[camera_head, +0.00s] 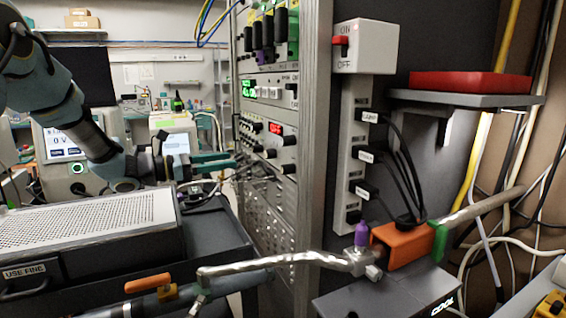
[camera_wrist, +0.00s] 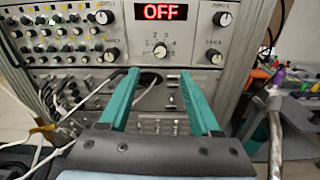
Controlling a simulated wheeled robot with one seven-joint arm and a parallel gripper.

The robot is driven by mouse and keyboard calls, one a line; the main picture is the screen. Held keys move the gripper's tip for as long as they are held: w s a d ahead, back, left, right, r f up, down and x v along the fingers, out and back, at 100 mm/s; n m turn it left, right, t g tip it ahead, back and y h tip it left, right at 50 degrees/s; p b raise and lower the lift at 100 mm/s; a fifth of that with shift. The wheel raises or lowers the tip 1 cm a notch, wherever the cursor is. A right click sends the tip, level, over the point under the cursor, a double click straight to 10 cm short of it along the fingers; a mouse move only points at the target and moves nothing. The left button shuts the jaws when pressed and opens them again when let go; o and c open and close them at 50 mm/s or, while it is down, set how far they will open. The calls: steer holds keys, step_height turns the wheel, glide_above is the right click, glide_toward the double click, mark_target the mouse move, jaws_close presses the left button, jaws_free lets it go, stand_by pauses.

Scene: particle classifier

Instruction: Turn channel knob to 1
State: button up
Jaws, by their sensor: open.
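The channel knob (camera_wrist: 160,51) is a small round knob with numbers around it, below a red display reading OFF (camera_wrist: 160,12) in the wrist view. I cannot tell its pointer setting. The display also shows on the rack panel in the head view (camera_head: 275,128). My gripper (camera_wrist: 159,73) has two teal fingers spread apart with nothing between them. The fingertips point at the panel, just below the knob in the picture, and appear apart from it. In the head view my gripper (camera_head: 236,159) is left of the rack face.
Black knobs flank the display, including one at right (camera_wrist: 214,56). Cables (camera_wrist: 62,105) hang across the lower left of the panel. A metal pipe (camera_head: 270,262) with a purple-topped valve stands at the lower right. A perforated box (camera_head: 95,222) sits below my arm.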

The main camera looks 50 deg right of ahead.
mark_target(266, 155)
steer(key=p+x, duration=0.2)
steer(key=x, duration=0.7)
steer(key=shift+s+d+r+p, duration=0.15)
steer(key=shift+d+r+p, duration=0.05)
steer(key=shift+p, duration=0.2)
steer(key=shift+s+d+f, duration=0.1)
steer(key=shift+s+d, duration=0.15)
steer(key=shift+d, duration=0.45)
jaws_close()
